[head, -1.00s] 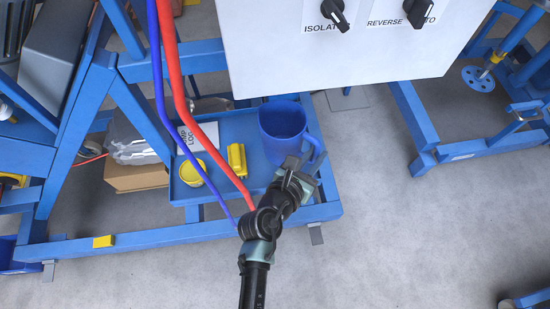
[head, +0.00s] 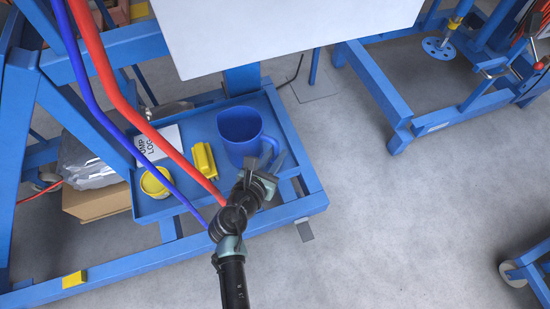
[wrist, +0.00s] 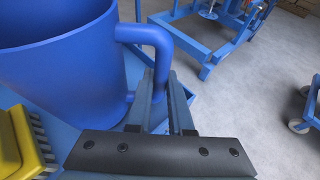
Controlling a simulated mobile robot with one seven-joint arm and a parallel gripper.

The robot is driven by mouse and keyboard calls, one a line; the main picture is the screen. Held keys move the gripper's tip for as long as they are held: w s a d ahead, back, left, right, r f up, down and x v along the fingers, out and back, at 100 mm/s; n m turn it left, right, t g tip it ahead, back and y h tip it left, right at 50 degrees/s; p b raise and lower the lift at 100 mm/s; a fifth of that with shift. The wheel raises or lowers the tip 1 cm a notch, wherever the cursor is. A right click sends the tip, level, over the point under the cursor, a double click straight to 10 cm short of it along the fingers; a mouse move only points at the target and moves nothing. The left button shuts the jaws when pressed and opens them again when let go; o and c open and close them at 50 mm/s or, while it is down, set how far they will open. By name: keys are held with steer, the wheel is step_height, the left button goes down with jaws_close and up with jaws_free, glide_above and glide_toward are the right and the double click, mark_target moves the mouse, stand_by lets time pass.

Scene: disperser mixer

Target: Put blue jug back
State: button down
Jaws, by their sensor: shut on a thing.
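The blue jug (head: 238,132) stands upright in the blue tray (head: 152,208) low on the blue frame, near the tray's right side. Its handle faces right. My gripper (head: 268,168) is at the handle, on the jug's near right side. In the wrist view the jug (wrist: 65,75) fills the left, and my gripper's fingers (wrist: 160,105) are on either side of the lower handle (wrist: 157,45), shut on it. The contact points low on the handle are partly hidden by the fingers.
A yellow object (head: 203,160), a yellow tub (head: 155,183) and a pump log booklet (head: 158,142) share the tray. Red (head: 140,115) and blue hoses hang in front of it. A white panel (head: 290,30) overhangs the back. Grey floor (head: 400,230) on the right is clear.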

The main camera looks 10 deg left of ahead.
steer(key=shift+f, duration=0.45)
steer(key=shift+f, duration=0.2)
steer(key=c, duration=0.8)
jaws_free()
steer(key=shift+s+r, duration=0.3)
steer(key=p+v, duration=0.2)
steer(key=v, duration=0.9)
steer(key=shift+s+a+r, duration=0.1)
steer(key=shift+s, duration=0.05)
